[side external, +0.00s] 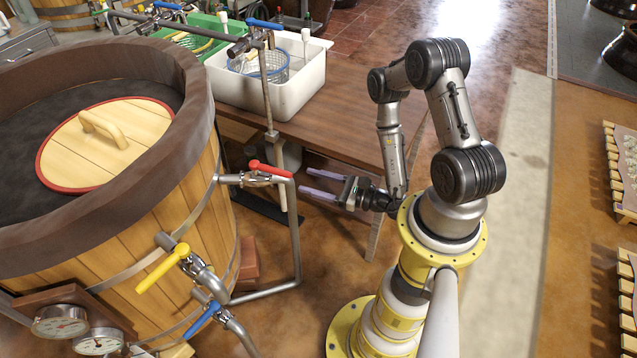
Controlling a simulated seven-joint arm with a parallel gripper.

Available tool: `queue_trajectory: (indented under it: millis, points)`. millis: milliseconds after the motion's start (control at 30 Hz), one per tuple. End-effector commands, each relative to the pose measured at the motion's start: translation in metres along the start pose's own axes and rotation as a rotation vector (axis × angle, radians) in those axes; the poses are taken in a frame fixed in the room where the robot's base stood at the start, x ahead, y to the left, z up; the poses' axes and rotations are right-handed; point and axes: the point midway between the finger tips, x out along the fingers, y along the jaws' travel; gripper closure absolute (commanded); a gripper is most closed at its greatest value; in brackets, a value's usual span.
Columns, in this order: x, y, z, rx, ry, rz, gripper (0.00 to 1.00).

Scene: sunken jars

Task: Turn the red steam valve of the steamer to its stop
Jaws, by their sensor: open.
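The red steam valve (270,169) is a red lever handle on a metal pipe fitting at the right side of the wooden steamer (195,205). The lever slants slightly down to the right, about along its short pipe. My gripper (311,181) is to the right of the valve, with its two pale purple fingers pointing left toward it. The fingers are apart and empty, and a gap shows between them and the red lever. How the lever sits against its stop cannot be told from this view.
A yellow valve lever (162,271) and a blue one (202,319) sit lower on the pipes. A vertical pipe (295,230) runs down by the red valve. A brown table (345,125) with a white bin (300,85) stands behind. Gauges (62,321) sit at lower left.

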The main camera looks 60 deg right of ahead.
Motion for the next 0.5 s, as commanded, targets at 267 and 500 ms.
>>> queue_trajectory:
  millis: [267, 500]
  points:
    - [-0.014, 0.000, 0.001, -0.001, -0.002, 0.000, 0.44]
    - [-0.015, 0.001, 0.001, -0.001, -0.002, 0.000, 0.44]
